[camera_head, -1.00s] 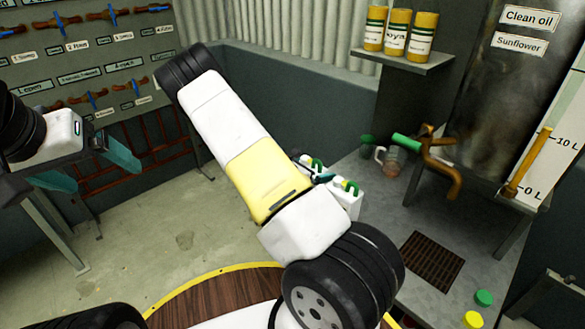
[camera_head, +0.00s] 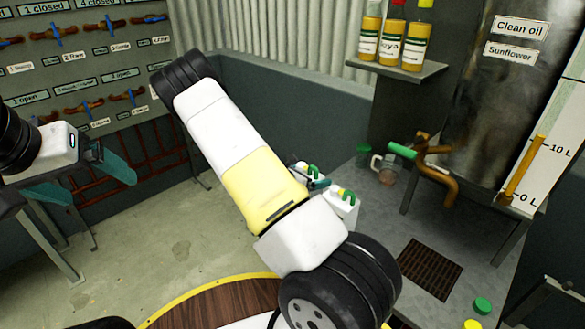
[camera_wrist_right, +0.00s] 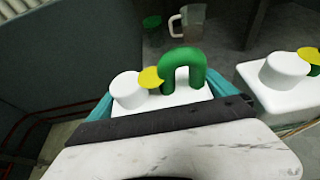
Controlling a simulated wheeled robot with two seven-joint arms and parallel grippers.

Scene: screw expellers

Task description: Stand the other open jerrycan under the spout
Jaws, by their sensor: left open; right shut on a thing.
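A white jerrycan with a green handle (camera_wrist_right: 184,72) is between the teal fingers of my right gripper (camera_wrist_right: 165,105), which is shut on it. A yellow disc sits beside its white neck. In the head view this jerrycan (camera_head: 303,167) is mostly hidden by my right arm. A second similar white jerrycan (camera_head: 342,205) stands close beside it, and also shows at the right in the wrist view (camera_wrist_right: 275,85). The brown spout (camera_head: 445,185) with a green lever (camera_head: 402,151) is on the Clean oil tank (camera_head: 490,95). My left gripper (camera_head: 108,180) is open and empty at the left.
A glass jug (camera_head: 386,170) and a green cup (camera_head: 364,154) stand behind the jerrycans. A dark grate (camera_head: 430,268) lies in the grey bench top, with a green cap (camera_head: 483,305) and a yellow cap (camera_head: 473,324) nearby.

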